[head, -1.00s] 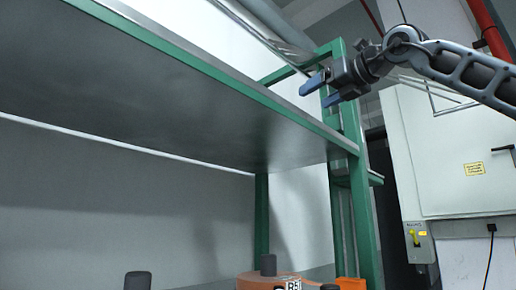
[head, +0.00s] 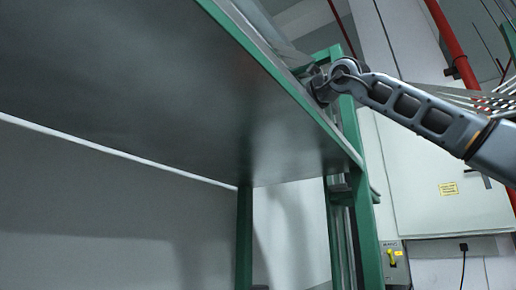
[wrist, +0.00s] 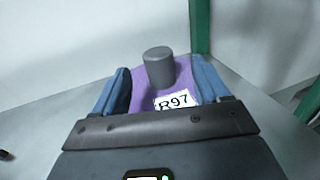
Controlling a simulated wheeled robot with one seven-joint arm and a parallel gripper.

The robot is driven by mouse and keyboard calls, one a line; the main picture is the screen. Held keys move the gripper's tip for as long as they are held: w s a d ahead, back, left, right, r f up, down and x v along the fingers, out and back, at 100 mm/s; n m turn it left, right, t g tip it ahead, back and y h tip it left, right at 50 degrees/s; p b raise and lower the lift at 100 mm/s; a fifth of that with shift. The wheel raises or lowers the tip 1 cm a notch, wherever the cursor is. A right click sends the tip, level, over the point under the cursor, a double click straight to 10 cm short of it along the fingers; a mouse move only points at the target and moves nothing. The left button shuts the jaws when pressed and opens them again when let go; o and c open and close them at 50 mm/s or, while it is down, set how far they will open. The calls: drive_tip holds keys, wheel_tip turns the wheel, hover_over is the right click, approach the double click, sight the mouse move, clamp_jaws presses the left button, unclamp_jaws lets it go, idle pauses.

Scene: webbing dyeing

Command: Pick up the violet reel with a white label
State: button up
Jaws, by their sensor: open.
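The violet reel (wrist: 182,82) shows in the wrist view, with a dark grey cylindrical hub (wrist: 159,67) standing on it. A white label (wrist: 173,101) on it reads R97. My gripper (wrist: 161,74) is open, its two blue fingers to the left and right of the reel's near part. I cannot tell whether the fingers touch it. The gripper body hides the reel's near lower side. In the head view my arm reaches to the shelf's edge and the fingers are hidden behind it; no reel can be made out there.
A grey shelf panel (head: 150,85) with a green frame fills the upper left of the head view. A green post (wrist: 199,25) stands close behind the reel on the right. A white cabinet (head: 440,160) is at right.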

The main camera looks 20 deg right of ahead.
drive_tip(key=p+x, duration=0.1)
drive_tip(key=x, duration=0.1)
drive_tip(key=p+x, duration=0.1)
drive_tip(key=shift+w+a+r, duration=0.1)
drive_tip(key=shift+w+a, duration=0.2)
drive_tip(key=shift+a, duration=0.05)
drive_tip(key=shift+w+a, duration=0.1)
drive_tip(key=shift+w, duration=0.25)
drive_tip(key=shift+c, duration=0.2)
clamp_jaws()
drive_tip(key=shift+s, duration=0.1)
